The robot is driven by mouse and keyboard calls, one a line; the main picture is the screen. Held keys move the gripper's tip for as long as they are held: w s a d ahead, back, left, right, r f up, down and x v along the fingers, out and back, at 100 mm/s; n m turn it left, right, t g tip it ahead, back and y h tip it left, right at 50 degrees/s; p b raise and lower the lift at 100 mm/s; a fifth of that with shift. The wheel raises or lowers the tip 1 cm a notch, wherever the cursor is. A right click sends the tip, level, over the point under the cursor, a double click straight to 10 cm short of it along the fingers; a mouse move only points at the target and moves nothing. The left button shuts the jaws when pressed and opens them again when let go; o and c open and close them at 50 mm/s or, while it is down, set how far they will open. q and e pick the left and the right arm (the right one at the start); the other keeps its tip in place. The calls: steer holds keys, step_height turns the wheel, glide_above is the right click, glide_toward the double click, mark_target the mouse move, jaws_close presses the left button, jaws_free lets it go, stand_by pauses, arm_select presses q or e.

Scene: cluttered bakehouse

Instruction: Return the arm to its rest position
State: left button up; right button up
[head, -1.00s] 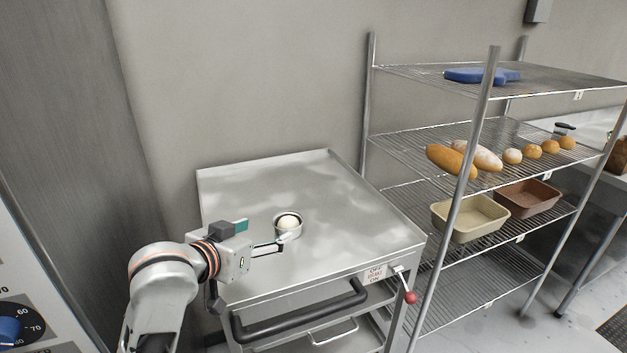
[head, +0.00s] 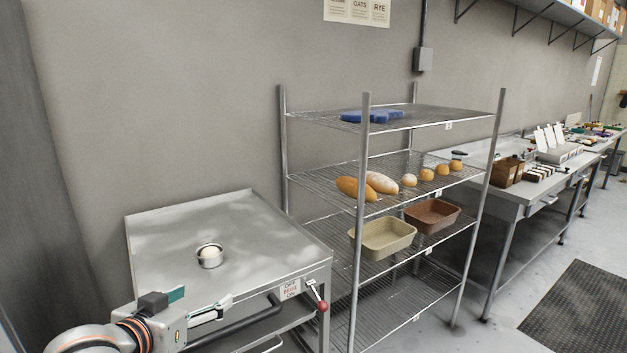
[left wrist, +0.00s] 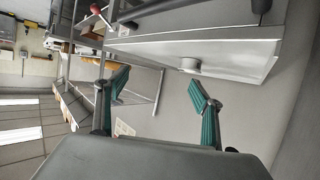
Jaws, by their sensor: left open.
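My left gripper (head: 208,314) is at the bottom left of the head view, in front of the steel-topped machine (head: 160,228). In the left wrist view its two green-padded fingers (left wrist: 160,95) stand well apart with nothing between them. A small round metal tin (head: 210,258) with a pale dough ball (head: 208,252) in it stands on the steel top, beyond the gripper and apart from it. The tin also shows in the left wrist view (left wrist: 190,65), where the picture is turned over. My right gripper is in neither view.
A wire rack (head: 364,150) stands right of the machine, with loaves (head: 381,182), rolls, a tan pan (head: 384,240), a brown pan (head: 432,216) and a blue item (head: 371,116). A red-knobbed lever (head: 321,306) sticks out at the machine's front corner.

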arm_select(q)
steer(key=s+a+f+m+g+y, duration=0.2)
steer(key=s+a+f+g+y, duration=0.15)
steer(key=s+a+f, duration=0.6)
steer(key=s+a+f+m+g+y, duration=0.3)
steer(key=s+a+f+y, duration=0.1)
steer(key=s+f, duration=1)
steer(key=d+f+n+t+h, duration=0.3)
steer(key=d+f+h, duration=0.3)
steer(key=d+f, duration=0.7)
step_height(320, 180, down, 3)
steer(key=shift+w+d+r+h, duration=0.25)
steer(key=shift+w+h, duration=0.1)
steer(key=shift+w, duration=0.1)
steer(key=shift+t, duration=0.25)
steer(key=shift+c, duration=0.2)
